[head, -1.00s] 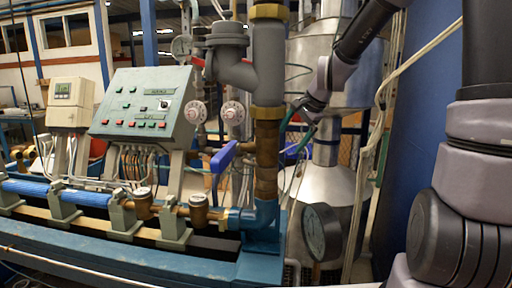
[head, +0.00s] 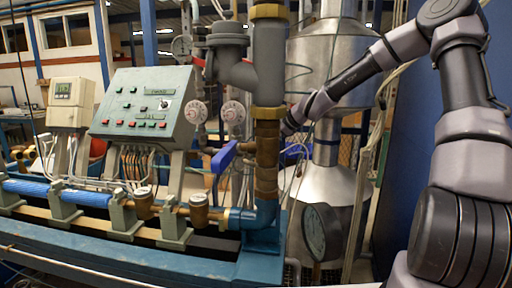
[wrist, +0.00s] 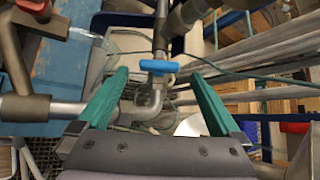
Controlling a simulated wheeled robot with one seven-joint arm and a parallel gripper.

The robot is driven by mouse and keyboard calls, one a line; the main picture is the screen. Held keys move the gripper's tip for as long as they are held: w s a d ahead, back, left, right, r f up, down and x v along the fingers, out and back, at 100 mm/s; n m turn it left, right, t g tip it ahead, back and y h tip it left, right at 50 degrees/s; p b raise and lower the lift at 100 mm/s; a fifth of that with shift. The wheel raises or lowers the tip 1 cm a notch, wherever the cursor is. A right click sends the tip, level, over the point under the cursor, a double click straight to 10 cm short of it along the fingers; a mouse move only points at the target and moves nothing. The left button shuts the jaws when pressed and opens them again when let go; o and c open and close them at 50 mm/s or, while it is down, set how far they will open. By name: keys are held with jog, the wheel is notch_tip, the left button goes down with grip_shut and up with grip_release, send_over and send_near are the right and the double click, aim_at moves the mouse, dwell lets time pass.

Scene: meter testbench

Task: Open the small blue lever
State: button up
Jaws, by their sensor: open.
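In the wrist view a small blue lever (wrist: 158,66) sits on a grey pipe valve, ahead of and between the fingers of my gripper (wrist: 160,76). The two teal fingers are spread apart, with nothing held between them. I cannot tell whether they touch the lever. In the head view a blue lever (head: 223,157) slants beside the brown pipe. Another blue part (head: 296,150) shows to the right of that pipe. I cannot tell for sure which one the wrist view shows. In the head view the fingers are hidden behind the pipe.
A thick vertical pipe (head: 268,60) stands in front of my wrist. A black round gauge (head: 316,232) is at the front right, and a silver tank (head: 335,200) is behind. A control panel (head: 142,105) stands left. A teal hose (wrist: 265,77) crosses near the right finger.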

jog(key=x, duration=0.5)
jog(key=shift+w+a+f, duration=0.2)
jog(key=shift+a+f, duration=0.05)
jog(key=c, duration=1.2)
